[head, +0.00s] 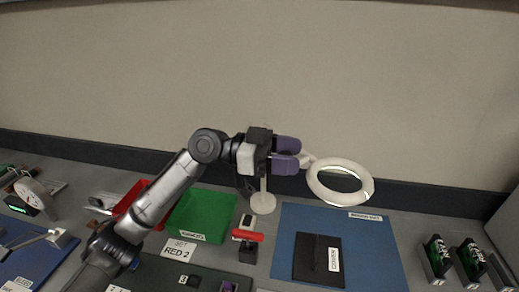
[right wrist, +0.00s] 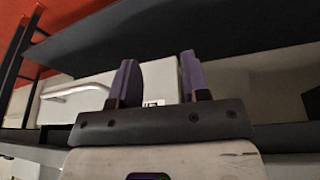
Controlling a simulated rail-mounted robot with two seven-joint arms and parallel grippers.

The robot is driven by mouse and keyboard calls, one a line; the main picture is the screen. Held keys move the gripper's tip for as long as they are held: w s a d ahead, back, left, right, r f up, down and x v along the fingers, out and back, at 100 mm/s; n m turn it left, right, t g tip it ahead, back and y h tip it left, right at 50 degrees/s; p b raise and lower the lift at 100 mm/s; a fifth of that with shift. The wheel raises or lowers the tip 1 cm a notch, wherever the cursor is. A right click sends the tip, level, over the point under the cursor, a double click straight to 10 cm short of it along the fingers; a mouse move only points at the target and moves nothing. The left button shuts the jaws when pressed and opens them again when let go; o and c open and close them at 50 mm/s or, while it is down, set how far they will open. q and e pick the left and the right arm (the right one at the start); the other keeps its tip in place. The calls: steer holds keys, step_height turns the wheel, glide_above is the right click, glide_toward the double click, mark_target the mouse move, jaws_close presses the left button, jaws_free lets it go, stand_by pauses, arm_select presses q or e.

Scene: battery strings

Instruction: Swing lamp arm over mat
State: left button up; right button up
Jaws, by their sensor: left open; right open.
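The lamp has a white ring head (head: 340,181) on a short white arm. The ring hangs over the back part of the blue mat (head: 382,262). The lamp's white base (head: 262,203) stands left of the mat. My left gripper (head: 287,155) is open, with purple fingers, at the lamp arm's left end beside the ring. I cannot tell whether the fingers touch the arm. They and the wrist hide part of the lamp's post and arm. My right gripper (right wrist: 156,85) shows only in the right wrist view, open and empty, away from the lamp.
A black cover (head: 308,258) lies on the mat. Green (head: 203,215) and red (head: 131,199) trays sit left of the lamp. A red-handled tool (head: 247,237) stands just left of the mat. Battery cells (head: 437,257) stand to the right. A wall closes off the back.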

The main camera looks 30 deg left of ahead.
arm_select(q)
steer(key=v, duration=1.2)
steer(key=shift+a, duration=0.35)
steer(key=shift+s, duration=0.1)
steer(key=s+d+f+n+g+y+p, duration=0.3)
steer(key=s+d+f+y+p, duration=0.7)
steer(key=p, duration=1.2)
steer(key=s+r+n+y+p, duration=0.3)
steer(key=s+n+p, duration=0.1)
steer(key=s+p, duration=0.5)
steer(key=s+r+n+y+p, duration=0.3)
steer(key=s+n+p, duration=0.1)
steer(key=s+p, duration=0.6)
steer(key=shift+s+n+p, duration=0.3)
steer(key=shift+p, duration=0.25)
